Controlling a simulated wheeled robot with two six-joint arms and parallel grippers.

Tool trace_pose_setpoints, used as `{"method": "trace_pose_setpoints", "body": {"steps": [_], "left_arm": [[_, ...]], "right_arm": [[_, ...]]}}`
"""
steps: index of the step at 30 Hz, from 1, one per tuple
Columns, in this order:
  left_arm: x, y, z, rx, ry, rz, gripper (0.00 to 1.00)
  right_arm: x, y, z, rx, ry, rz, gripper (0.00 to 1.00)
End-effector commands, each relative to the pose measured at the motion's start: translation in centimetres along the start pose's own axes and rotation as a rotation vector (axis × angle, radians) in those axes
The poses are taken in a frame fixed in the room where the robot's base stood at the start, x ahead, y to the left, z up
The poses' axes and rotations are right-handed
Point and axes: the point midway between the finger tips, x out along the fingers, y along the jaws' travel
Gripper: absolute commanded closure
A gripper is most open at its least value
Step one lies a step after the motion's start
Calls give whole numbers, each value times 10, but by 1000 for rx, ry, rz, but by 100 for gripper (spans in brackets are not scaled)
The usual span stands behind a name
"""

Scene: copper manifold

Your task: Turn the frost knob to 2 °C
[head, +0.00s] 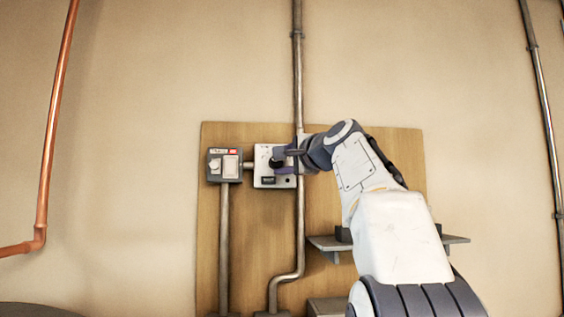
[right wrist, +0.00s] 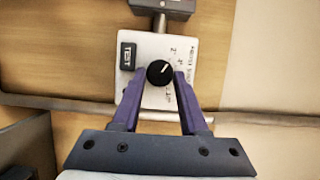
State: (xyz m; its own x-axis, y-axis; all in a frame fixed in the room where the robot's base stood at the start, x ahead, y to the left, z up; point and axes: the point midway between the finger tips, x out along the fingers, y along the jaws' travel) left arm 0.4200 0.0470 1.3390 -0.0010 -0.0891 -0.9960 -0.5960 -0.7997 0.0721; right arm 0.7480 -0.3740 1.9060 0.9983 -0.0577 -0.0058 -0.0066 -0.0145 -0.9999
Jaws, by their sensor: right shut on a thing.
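The frost knob (right wrist: 160,73) is a round black knob with a white pointer line, on a white control box (right wrist: 153,48). Printed marks lie beside the knob, too small to read surely. The box also shows in the head view (head: 262,180), on the wooden board. My right gripper (right wrist: 160,76) is shut on the knob, with one purple finger on each side. In the head view the right gripper (head: 279,157) covers much of the knob and box front. In the right wrist view the pointer tilts toward the upper right. My left gripper is not in view.
A grey switch box (head: 224,166) sits left of the control box. A vertical pipe (head: 298,75) runs behind the right gripper. A grey shelf (head: 325,242) sticks out of the board (head: 240,240) at lower right. A copper pipe (head: 55,120) runs at far left.

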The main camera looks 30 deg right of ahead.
Motion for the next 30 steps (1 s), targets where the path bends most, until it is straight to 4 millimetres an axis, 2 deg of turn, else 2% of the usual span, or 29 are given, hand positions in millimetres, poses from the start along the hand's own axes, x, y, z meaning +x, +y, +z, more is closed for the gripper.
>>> {"method": "trace_pose_setpoints", "body": {"steps": [4, 5, 6, 7, 16, 19, 23, 30], "left_arm": [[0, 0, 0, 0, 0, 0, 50], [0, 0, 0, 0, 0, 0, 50], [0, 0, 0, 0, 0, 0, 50], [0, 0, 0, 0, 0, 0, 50], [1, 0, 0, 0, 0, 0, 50], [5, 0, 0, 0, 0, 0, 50], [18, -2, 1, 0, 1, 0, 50], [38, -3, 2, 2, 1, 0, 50]], "right_arm": [[0, 1, 0, 0, -1, 2, 100], [0, 1, 0, 0, -1, 2, 49], [0, 1, 0, 0, -1, 2, 34], [0, 1, 0, 0, -1, 2, 27], [0, 1, 0, 1, 0, 0, 27], [-7, 2, 0, 0, 1, -2, 27], [-27, 4, -1, -1, 4, -3, 27], [-75, 4, -2, -1, 5, -2, 27]]}}
